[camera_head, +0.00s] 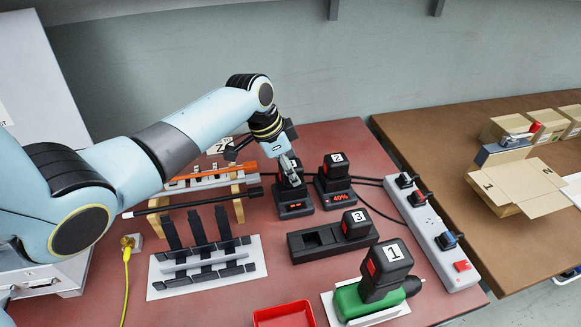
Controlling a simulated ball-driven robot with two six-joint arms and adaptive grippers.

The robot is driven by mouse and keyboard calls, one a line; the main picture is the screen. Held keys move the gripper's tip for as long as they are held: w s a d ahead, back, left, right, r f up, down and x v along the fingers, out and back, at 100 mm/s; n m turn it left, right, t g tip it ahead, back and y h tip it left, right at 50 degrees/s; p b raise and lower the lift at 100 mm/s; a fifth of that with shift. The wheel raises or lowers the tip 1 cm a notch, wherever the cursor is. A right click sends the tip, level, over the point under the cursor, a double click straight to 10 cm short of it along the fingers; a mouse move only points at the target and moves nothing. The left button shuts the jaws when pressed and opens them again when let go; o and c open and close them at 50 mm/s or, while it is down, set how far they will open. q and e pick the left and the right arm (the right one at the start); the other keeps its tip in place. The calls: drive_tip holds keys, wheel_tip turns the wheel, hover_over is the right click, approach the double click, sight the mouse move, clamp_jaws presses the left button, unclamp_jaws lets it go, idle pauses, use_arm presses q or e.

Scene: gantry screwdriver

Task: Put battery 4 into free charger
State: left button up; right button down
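My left gripper (289,172) points down at a dark battery (291,181) in the left charger (294,210). The fingers overlap this battery, its number is hidden, and I cannot tell whether they are closed on it. The left charger shows a small red display. Battery 2 (338,167) stands in the right charger (337,200), which reads 40%. Battery 3 (355,224) sits in the right part of a black holder (307,257), whose left slot is empty. Battery 1 (386,268) is on the green screwdriver (364,303). My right gripper is out of view.
A white power strip (434,237) with plugs runs along the red table's right side. A rack of black tools (206,259), a wooden stand (238,203) with a long rod, and a red tray (284,315) stand nearby. Boxes (517,185) lie on the brown table.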

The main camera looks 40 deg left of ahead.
use_arm(q)
drive_tip(key=shift+f, duration=0.3)
idle(0.4)
drive_tip(key=o, duration=1.4)
drive_tip(key=shift+p+v, duration=2.8)
drive_tip(key=shift+p, duration=0.1)
drive_tip(key=shift+s+f, duration=0.1)
